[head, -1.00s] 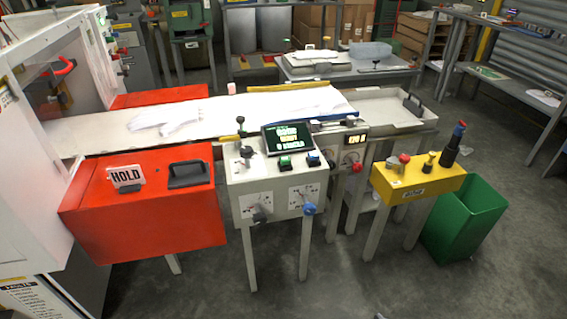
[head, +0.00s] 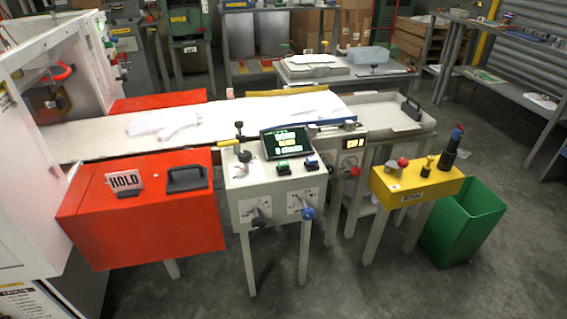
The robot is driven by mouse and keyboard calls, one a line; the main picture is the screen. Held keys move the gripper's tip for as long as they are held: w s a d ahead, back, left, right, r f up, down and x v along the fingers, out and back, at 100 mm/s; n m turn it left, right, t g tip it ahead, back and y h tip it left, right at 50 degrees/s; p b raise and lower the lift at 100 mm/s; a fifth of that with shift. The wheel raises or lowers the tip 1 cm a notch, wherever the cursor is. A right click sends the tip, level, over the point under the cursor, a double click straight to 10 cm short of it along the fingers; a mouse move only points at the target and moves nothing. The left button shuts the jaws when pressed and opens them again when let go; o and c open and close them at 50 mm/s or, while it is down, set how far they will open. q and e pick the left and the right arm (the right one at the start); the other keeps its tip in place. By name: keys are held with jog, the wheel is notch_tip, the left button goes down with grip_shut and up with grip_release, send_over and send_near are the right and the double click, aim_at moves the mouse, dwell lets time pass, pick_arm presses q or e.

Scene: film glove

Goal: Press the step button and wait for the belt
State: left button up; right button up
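A grey control box (head: 275,190) stands in front of the belt (head: 85,140). On its top are a green button (head: 283,167) and a blue button (head: 312,163); I cannot read which is the step button. A tilted screen (head: 285,142) behind them shows lit text too blurred to read. A white glove-shaped piece (head: 165,124) lies on the belt, left of a wider white sheet (head: 270,110). Neither of my grippers is in view.
A yellow box (head: 415,182) with knobs stands to the right, beside a green bin (head: 462,225). Open grey floor lies in front.

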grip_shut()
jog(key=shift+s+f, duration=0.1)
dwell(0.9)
